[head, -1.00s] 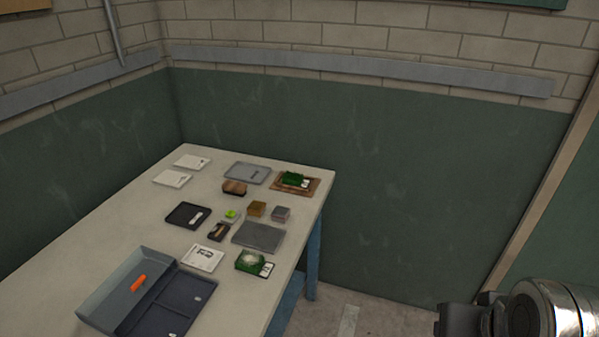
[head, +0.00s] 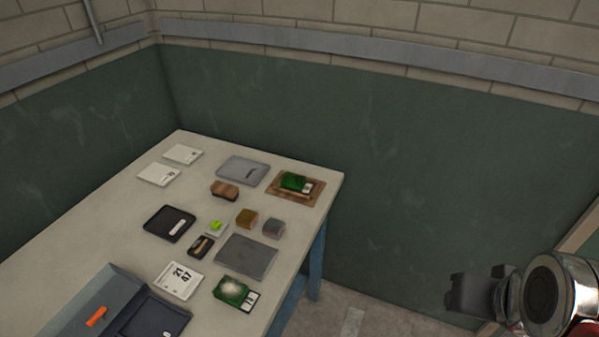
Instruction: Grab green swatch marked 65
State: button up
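Two green turf swatches with white tags lie on the table. One swatch (head: 297,182) rests on a brown tray (head: 315,197) at the far right corner. The other swatch (head: 233,291), with a pale patch on top, lies near the right edge in front of a grey plate. The tag markings are too small to read, so I cannot tell which is 65. My gripper (head: 462,292) is at the lower right, to the right of the table and apart from both swatches.
A grey plate (head: 246,257) lies between the swatches, with small blocks (head: 247,218) behind it. A white card (head: 181,280) reads 21 and 47. A blue-grey bin (head: 78,307) with an orange item (head: 96,316) stands front left. The table's (head: 115,232) left side is bare.

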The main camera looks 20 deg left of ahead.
aim_at(297, 183)
jog(key=i, duration=1.1)
jog(key=u, duration=4.1)
